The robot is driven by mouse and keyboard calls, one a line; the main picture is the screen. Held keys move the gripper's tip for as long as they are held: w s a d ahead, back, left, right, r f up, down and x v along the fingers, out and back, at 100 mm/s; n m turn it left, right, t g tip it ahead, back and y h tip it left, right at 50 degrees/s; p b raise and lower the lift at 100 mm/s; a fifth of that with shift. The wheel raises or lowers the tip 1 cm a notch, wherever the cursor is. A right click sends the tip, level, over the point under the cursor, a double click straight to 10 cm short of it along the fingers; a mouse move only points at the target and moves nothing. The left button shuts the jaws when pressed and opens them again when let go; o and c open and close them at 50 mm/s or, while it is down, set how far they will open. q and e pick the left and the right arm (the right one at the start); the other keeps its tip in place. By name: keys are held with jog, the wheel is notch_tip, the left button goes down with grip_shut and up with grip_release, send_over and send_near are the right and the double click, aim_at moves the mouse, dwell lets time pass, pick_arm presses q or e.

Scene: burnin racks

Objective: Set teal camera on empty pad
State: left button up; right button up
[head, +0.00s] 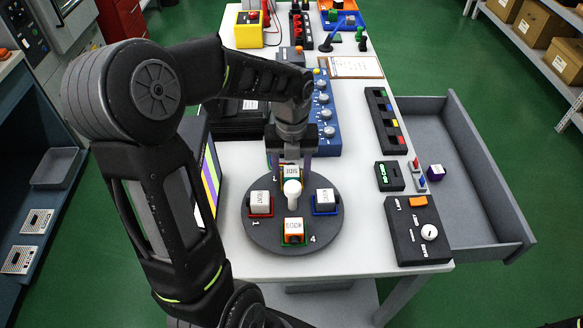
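A dark round turntable (262,232) on the white table carries several white-topped labelled blocks around a white central knob (292,188). The left block (260,198) sits on a red pad, the right block (325,198) on a blue pad, and the front block (294,228) shows orange and green edges near the number 4. The back block (291,174) shows yellow-green edges and is partly shaded by my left gripper. I cannot tell which one is the teal camera. No bare pad shows clearly. My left gripper (290,167) points down, its fingers apart on either side of the back block. My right gripper is not in view.
A blue knob panel (324,115) stands behind the turntable. A dark switch box (417,232) and small modules lie to the right. An open grey drawer (470,210) holds a purple cube (436,172). The table's front strip is clear.

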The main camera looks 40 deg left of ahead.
pick_arm(q)
jog(key=shift+o, duration=0.7)
notch_tip(320, 180, up, 8)
jog(key=shift+f, duration=0.1)
dwell(0.9)
